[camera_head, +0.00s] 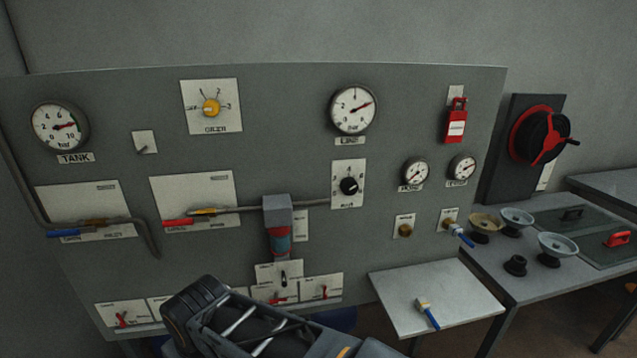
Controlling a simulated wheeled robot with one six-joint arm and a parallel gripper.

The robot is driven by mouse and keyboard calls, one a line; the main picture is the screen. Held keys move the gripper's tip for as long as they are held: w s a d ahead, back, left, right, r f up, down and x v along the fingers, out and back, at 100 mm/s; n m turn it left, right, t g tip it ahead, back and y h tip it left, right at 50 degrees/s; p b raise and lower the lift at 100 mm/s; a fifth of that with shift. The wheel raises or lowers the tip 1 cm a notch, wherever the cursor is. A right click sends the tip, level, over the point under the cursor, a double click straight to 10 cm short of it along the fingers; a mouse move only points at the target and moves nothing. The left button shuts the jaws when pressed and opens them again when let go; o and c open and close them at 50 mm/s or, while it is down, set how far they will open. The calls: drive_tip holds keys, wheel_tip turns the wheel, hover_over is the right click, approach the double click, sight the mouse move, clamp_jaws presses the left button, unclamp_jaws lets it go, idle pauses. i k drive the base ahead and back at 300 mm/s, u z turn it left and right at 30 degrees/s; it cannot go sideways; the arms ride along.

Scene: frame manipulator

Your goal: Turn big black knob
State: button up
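A black round knob (348,186) with a light pointer mark sits on a white scale plate (347,170) in the right half of the grey panel, below a large gauge. To the right of the panel, a larger black round part (541,138) with a red spoked handle and a black grip is mounted on a dark board. The frame does not label either as the big black knob. A dark part of my arm shows at the bottom, below and left of the knob and apart from it. I see no gripper fingertips.
The grey panel (290,100) carries gauges, a yellow knob (210,107), pipes with blue and red valve levers, and a red padlock (456,122). A grey box (277,213) juts out left of the black knob. A small shelf (395,305) and a table with bowls stand at right.

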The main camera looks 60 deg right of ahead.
sight(349, 186)
drive_tip(key=z, duration=1.95)
drive_tip(key=k, duration=0.35)
drive_tip(key=u, duration=0.35)
drive_tip(key=i, duration=0.35)
drive_tip(key=z, duration=0.05)
